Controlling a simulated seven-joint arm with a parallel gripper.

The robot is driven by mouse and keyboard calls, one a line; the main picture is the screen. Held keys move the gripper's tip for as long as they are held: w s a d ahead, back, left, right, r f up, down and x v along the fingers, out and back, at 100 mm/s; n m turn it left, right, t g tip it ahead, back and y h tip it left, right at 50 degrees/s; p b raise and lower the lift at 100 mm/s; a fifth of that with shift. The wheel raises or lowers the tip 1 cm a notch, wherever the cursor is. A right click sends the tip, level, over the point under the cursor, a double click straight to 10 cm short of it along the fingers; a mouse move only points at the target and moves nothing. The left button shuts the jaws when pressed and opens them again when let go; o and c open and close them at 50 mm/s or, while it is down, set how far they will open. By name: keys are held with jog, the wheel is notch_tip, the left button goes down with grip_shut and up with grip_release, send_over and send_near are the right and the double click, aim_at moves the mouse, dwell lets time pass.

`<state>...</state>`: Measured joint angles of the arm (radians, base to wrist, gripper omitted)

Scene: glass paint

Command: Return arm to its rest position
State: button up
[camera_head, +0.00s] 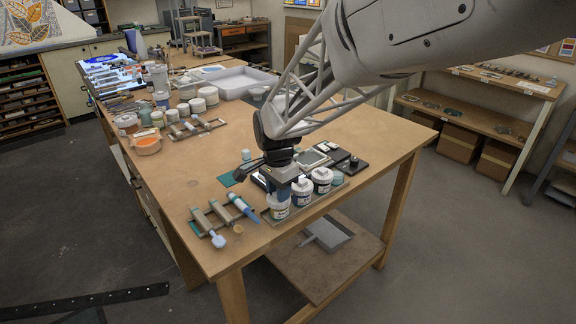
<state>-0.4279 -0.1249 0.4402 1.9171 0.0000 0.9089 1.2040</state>
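My arm reaches in from the upper right in the head view. My gripper (281,188) points down over the near right part of the wooden table (210,245). It is just above or at a row of small labelled paint jars: a left jar (278,206), a middle jar (302,191) and a right jar (322,180). The fingertips are small and partly merge with the left jar, so I cannot tell if they touch it or hold anything.
Tubes (208,220) lie on a rack at the table's near left corner. A dark stone-like block (352,165) and small pads lie right of the jars. A white tray (235,82), tubs and an orange-banded pot (147,142) stand farther back. The table's middle is clear.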

jog(key=shift+r, duration=0.1)
dwell(0.3)
jog(key=shift+r, duration=2.9)
jog(key=shift+s+d+r, duration=0.2)
jog(key=shift+d+r, duration=0.05)
jog(key=shift+d, duration=0.2)
jog(key=s+d+r+n+t, duration=0.1)
jog(key=s+d+r+n, duration=0.1)
jog(key=s+d, duration=0.5)
jog(key=s+d+r+n, duration=0.2)
jog(key=s+d+r, duration=0.15)
jog(key=d, duration=0.45)
jog(key=s+d+f+n, duration=0.1)
jog(key=s+d+n, duration=0.1)
jog(key=s+d, duration=0.3)
jog(key=s+d+f+n+t, duration=0.1)
jog(key=s+d, duration=0.4)
jog(key=s, duration=0.7)
jog(key=shift+d+f+n+t, duration=0.2)
jog(key=shift+d+n+t, duration=0.15)
jog(key=shift+n, duration=0.45)
